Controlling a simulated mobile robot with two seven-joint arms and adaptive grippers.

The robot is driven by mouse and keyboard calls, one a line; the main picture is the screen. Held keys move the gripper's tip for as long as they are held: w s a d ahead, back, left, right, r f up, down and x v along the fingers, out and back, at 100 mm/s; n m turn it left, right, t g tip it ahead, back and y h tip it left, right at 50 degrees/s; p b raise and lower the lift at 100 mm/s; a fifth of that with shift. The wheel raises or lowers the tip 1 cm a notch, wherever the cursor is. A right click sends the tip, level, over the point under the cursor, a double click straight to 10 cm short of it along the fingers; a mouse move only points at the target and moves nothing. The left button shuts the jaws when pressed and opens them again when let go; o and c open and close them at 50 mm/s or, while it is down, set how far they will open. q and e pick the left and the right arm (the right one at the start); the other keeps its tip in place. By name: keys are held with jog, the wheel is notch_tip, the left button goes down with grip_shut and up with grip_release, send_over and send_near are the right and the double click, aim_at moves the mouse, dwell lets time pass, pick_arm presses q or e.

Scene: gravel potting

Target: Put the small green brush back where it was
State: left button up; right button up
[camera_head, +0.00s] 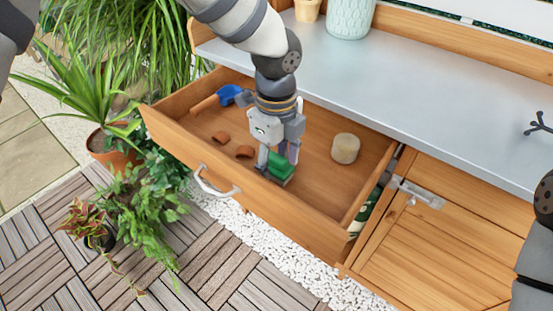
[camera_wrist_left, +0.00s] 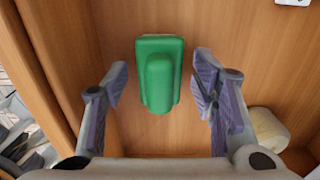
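The small green brush (camera_head: 281,168) lies on the floor of the open wooden drawer (camera_head: 318,180), near its front wall. My left gripper (camera_head: 278,160) reaches down into the drawer from above. In the left wrist view the brush (camera_wrist_left: 160,75) shows between the two fingers of my left gripper (camera_wrist_left: 162,85), with a gap on each side. The fingers are open and do not visibly touch it. The right gripper is not in view.
The drawer also holds a blue scoop (camera_head: 229,95), terracotta shards (camera_head: 244,152) and a cream cylinder (camera_head: 345,148) to the right. A grey worktop (camera_head: 430,105) lies behind it. A potted plant (camera_head: 105,140) stands left of the drawer.

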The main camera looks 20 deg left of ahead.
aim_at(277, 156)
pick_arm(q)
notch_tip(277, 156, up, 12)
jog(key=shift+r+p, duration=0.2)
jog(key=shift+p, duration=0.25)
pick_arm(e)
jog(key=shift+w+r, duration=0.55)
pick_arm(q)
jog(key=shift+f, duration=0.1)
